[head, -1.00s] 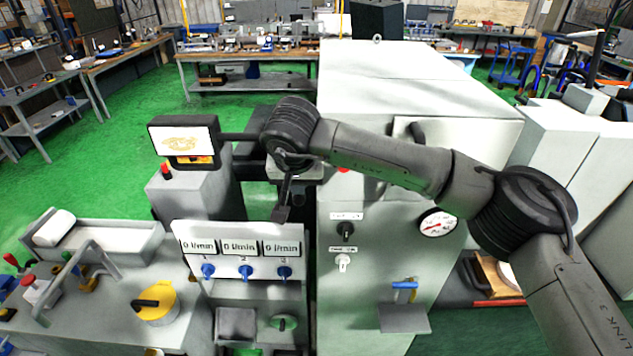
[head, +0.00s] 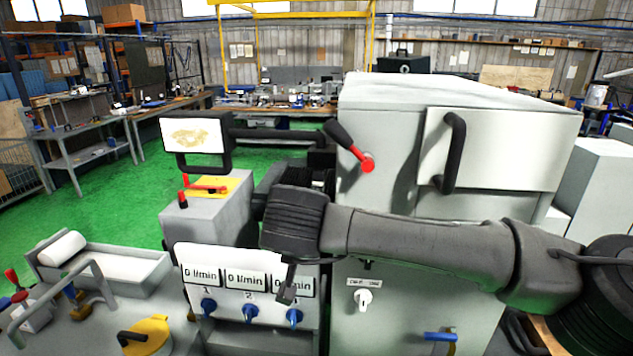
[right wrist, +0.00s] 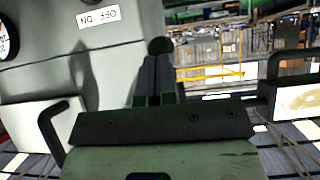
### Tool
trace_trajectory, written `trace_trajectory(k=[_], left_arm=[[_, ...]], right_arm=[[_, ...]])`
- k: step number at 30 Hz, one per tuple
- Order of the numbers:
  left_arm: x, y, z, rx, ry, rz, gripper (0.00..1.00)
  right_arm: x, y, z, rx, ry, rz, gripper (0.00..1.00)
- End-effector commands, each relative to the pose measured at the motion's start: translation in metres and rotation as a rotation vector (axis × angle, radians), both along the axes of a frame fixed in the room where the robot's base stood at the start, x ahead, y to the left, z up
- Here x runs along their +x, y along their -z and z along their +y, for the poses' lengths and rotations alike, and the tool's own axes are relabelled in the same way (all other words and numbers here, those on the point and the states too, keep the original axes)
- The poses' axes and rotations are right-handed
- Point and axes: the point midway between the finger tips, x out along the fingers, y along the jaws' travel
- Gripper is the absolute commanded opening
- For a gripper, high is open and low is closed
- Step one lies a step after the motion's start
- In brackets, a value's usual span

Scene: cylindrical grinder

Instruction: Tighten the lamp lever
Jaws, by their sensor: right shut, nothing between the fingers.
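A lever with a black grip and a red end (head: 350,148) is on the grey cabinet's front, tilted up to the left. A smaller red lever (head: 205,188) lies on a yellow plate below the screen; I cannot tell which is the lamp lever. My right arm crosses the head view below both. My right gripper (head: 287,287) hangs in front of the flow panel, apart from both levers. In the right wrist view its fingers (right wrist: 155,75) are shut, with a dark rounded shape at their tips. My left gripper is out of view.
A screen (head: 197,137) on a black arm stands left of the cabinet (head: 380,185). The cabinet door has a black handle (head: 452,152). The flow panel (head: 245,285) has three blue knobs. Green floor (head: 120,220) is clear at the left.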

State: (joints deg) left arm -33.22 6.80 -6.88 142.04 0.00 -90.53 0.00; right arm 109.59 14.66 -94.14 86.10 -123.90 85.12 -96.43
Motion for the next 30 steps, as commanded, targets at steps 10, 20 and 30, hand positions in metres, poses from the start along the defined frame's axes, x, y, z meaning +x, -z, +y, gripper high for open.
trace_trajectory(k=[10, 20, 30], left_arm=[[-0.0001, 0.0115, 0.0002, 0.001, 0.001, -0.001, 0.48], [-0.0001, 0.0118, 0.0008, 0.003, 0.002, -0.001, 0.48], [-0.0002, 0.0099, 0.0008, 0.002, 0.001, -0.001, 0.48]], right_arm=[[0.0027, 0.0123, -0.0004, 0.000, -0.001, 0.002, 0.00], [0.0032, 0.0131, -0.0006, 0.000, -0.001, 0.003, 0.00], [0.0008, 0.0084, 0.0007, 0.000, -0.001, 0.002, 0.00]])
